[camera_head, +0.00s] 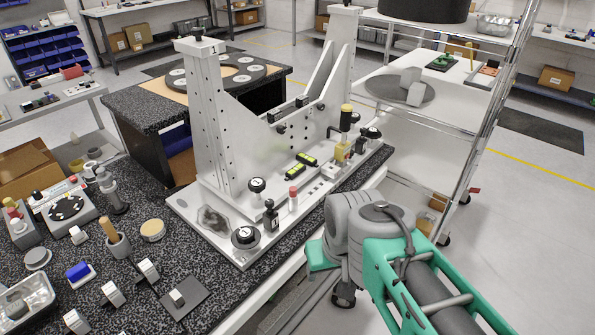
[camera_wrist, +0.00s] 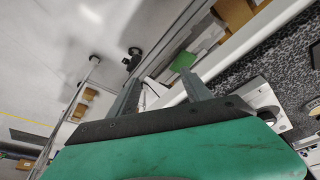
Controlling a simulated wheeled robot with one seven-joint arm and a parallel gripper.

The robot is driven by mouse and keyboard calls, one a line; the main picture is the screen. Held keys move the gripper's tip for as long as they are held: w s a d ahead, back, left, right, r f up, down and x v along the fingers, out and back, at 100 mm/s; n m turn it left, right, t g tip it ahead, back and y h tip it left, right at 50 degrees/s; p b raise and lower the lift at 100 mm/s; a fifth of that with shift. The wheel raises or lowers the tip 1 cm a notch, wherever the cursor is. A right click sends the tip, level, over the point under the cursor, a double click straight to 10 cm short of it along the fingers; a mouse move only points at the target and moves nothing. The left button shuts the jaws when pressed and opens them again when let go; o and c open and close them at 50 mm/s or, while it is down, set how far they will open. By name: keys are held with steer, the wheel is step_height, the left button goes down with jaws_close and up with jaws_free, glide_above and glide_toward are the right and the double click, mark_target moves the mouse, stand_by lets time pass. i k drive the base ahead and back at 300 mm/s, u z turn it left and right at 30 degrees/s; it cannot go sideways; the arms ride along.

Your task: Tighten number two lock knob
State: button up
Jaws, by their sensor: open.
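The pale mirror fixture (camera_head: 209,115) stands upright on its base plate on the bench. Black knobs show at the front corner (camera_head: 246,236), at the left of the base (camera_head: 257,186) and at the base's far right end (camera_head: 371,133). Another black knob sits on the left post's top (camera_head: 199,33), above a mark like "1". I cannot read which knob is number two. My gripper (camera_wrist: 160,68) is open and empty in the wrist view, its fingers apart over the floor beside the bench. In the head view its fingers are hidden behind my arm, right of the base.
A wire-frame shelf cart (camera_head: 440,120) stands close on the right. The speckled bench (camera_head: 140,310) carries a wooden-handled tool in a cup (camera_head: 115,240), metal blocks, a blue-topped piece (camera_head: 78,272) and a clear tray (camera_head: 25,300). Open floor lies beyond the cart.

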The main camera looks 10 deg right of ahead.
mark_target(373, 133)
steer(key=u, duration=1.05)
steer(key=k, duration=0.85)
steer(key=z, duration=0.8)
steer(key=i, duration=0.45)
steer(key=z, duration=1.65)
steer(key=i, duration=1.4)
steer(key=z, duration=0.05)
